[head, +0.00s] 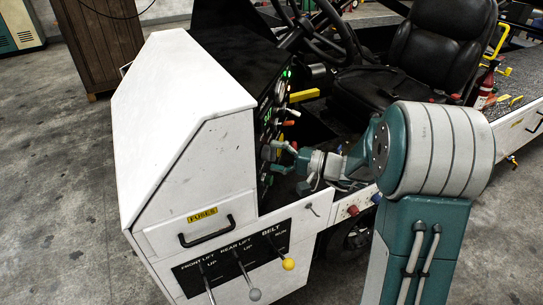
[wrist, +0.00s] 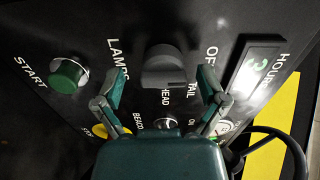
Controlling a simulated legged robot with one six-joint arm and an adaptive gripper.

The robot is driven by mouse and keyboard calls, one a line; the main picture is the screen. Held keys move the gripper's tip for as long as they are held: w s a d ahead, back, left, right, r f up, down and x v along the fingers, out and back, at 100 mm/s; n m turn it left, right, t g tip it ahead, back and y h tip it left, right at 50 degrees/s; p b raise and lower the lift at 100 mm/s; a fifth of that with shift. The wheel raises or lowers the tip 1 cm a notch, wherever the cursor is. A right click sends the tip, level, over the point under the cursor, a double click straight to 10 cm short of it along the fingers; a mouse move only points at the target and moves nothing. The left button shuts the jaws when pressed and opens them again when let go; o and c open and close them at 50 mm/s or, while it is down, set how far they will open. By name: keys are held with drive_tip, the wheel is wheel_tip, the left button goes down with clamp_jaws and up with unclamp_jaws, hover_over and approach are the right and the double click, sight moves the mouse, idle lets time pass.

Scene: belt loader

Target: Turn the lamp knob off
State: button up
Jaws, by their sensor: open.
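The lamp knob (wrist: 165,68) is a dark grey rotary knob on the black panel in the wrist view. The labels LAMPS, OFF, HEAD and TAIL stand around it. My gripper (wrist: 165,88) is open, with one finger on each side of the knob and a visible gap to it on both sides. I cannot tell how deep the fingertips reach around it. In the head view my gripper (head: 284,158) is at the dash panel (head: 266,120) of the white loader, and its fingers partly hide the knobs there.
A green START button (wrist: 68,76) is left of the knob, and a lit hours meter (wrist: 256,70) is at right. A yellow button (wrist: 108,131) sits low left, near a finger. In the head view, the steering wheel (head: 325,35) and black seat (head: 435,45) are behind the arm.

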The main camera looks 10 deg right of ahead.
drive_tip(key=v, duration=1.1)
drive_tip(key=s+a+r+n+g+h, duration=0.1)
drive_tip(key=s+a+n+g+h, duration=0.2)
drive_tip(key=s+a+g+h, duration=0.55)
drive_tip(key=s+r+n+t+h, duration=0.2)
drive_tip(key=s+t+h, duration=0.3)
drive_tip(key=s, duration=0.7)
drive_tip(key=shift+s+d+r+n+h, duration=0.15)
drive_tip(key=shift+d+r+n+h, duration=0.2)
drive_tip(key=shift+h, duration=0.7)
drive_tip(key=shift+a, duration=0.1)
